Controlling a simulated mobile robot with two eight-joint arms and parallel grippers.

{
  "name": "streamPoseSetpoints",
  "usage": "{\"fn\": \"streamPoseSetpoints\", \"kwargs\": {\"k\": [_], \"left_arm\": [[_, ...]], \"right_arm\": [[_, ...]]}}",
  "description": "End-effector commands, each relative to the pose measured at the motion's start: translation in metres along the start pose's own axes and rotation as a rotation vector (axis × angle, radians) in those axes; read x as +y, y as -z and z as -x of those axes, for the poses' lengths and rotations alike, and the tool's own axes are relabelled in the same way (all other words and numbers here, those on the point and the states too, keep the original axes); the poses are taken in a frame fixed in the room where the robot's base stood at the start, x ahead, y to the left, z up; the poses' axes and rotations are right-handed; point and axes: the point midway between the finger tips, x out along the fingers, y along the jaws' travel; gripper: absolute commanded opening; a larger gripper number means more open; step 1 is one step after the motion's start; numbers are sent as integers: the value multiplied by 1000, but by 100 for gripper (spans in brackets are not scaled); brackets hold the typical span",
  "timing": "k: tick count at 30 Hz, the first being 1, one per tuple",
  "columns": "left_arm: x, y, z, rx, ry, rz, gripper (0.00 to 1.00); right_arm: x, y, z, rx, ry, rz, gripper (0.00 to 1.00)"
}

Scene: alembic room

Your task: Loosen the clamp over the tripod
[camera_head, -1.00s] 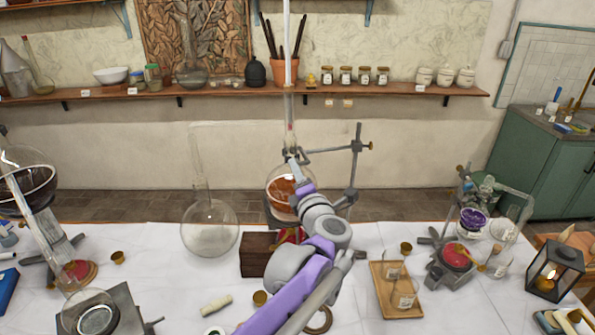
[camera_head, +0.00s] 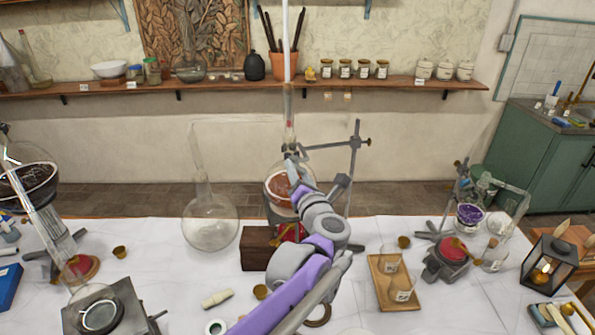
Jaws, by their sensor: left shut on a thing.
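The clamp (camera_head: 332,145) is a grey bar on an upright metal stand (camera_head: 356,160) at the centre, with a brass knob at its right end. Its left end reaches the neck of a round flask (camera_head: 278,184) with orange-brown contents. My left gripper (camera_head: 292,166) is at that left end, in front of the flask neck, and is shut on the clamp. Its fingers are small and partly hidden by my wrist. The tripod under the flask is mostly hidden by my purple and grey left arm. A red burner part shows beside the arm. My right gripper is not in view.
A large clear flask (camera_head: 210,222) stands left of a dark wooden block (camera_head: 258,247). A wooden tray (camera_head: 382,291) with glass beakers lies to the right. A lantern (camera_head: 551,267) stands at the far right.

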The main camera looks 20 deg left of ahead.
Motion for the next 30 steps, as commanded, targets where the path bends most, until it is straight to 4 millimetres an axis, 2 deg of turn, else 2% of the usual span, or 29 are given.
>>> {"fn": "streamPoseSetpoints", "kwargs": {"k": [10,11,15,25,30], "left_arm": [[0,0,0,0,0,2,0],[0,0,0,0,0,2,48],[0,0,0,0,0,2,74],[0,0,2,0,0,1,75],[-1,0,23,-1,3,1,75]], "right_arm": [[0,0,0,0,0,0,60],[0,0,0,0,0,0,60],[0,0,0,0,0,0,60],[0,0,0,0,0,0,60],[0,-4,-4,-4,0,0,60]]}}
